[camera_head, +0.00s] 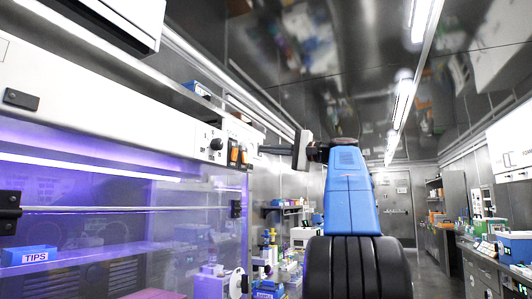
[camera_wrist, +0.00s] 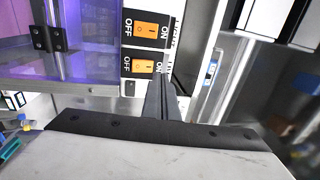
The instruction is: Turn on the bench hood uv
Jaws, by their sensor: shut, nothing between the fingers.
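The bench hood (camera_head: 110,110) fills the left of the head view, with a white top panel and a purple glow behind its glass. Two orange rocker switches (camera_head: 238,155) sit at the panel's right end, beside a round knob (camera_head: 216,144). In the wrist view, the upper switch (camera_wrist: 146,29) and lower switch (camera_wrist: 142,66) each carry OFF and ON labels, ON to the right. My gripper (camera_head: 262,150) is shut and empty, pointing at the switches from the right. In the wrist view its fingertips (camera_wrist: 161,80) are by the lower switch's ON end; contact cannot be told.
A blue TIPS box (camera_head: 30,255) is inside the hood. Several lab items crowd the bench beyond it. A counter with equipment (camera_head: 490,250) runs along the right wall. The aisle leads to a door (camera_head: 395,205) at the back.

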